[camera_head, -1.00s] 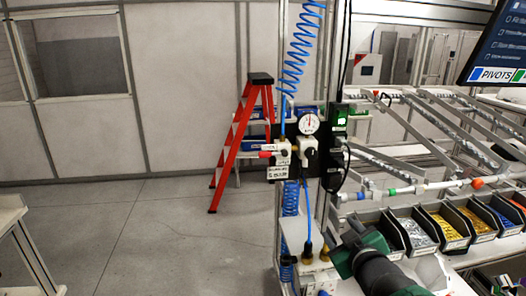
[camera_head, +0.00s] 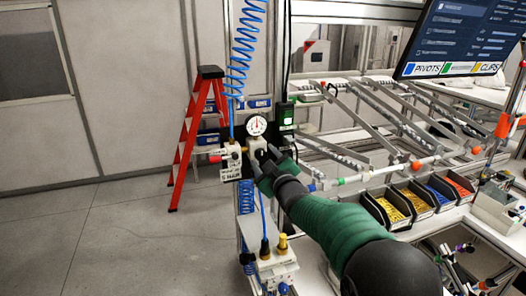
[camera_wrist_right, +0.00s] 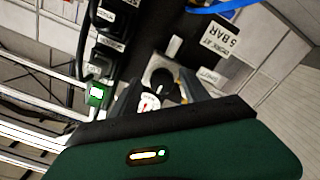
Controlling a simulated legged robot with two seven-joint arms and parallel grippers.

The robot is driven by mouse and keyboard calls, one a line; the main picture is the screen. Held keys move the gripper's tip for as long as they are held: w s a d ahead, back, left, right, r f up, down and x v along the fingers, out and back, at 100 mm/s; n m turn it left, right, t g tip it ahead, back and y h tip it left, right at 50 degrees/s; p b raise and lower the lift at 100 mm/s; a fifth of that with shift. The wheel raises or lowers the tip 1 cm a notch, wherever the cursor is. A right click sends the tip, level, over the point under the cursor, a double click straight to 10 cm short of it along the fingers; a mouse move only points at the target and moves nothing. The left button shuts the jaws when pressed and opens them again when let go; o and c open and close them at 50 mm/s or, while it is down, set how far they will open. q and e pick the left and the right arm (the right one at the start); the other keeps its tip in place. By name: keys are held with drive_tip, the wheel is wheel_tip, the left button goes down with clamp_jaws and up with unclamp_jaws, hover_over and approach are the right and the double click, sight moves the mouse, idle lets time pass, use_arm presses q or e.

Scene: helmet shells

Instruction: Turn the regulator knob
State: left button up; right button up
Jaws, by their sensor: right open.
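The regulator (camera_head: 256,144) is a light block below a round white pressure gauge (camera_head: 256,125), on a dark panel on the post. The black regulator knob (camera_wrist_right: 163,80) shows in the right wrist view, with the gauge (camera_wrist_right: 148,103) beside it. My right gripper (camera_head: 262,168) is at the regulator in the head view and partly hides its lower part. In the right wrist view its open fingers (camera_wrist_right: 160,92) stand on either side of the knob and gauge. I cannot tell whether they touch the knob. My left gripper is not in view.
A red valve handle (camera_head: 216,158) and a labelled white block sit left of the regulator. A blue coiled hose (camera_head: 248,40) hangs above. A green-lit box (camera_head: 286,114) is to the right. Parts bins (camera_head: 385,208) line the bench at right. A red stepladder (camera_head: 190,140) stands behind.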

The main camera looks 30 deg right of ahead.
drive_tip(key=shift+w+d, duration=0.15)
drive_tip(key=shift+w, duration=0.35)
drive_tip(key=shift+a, duration=0.4)
drive_tip(key=shift+c, duration=0.8)
drive_tip(key=c, duration=0.5)
drive_tip(key=shift+s, duration=0.1)
clamp_jaws()
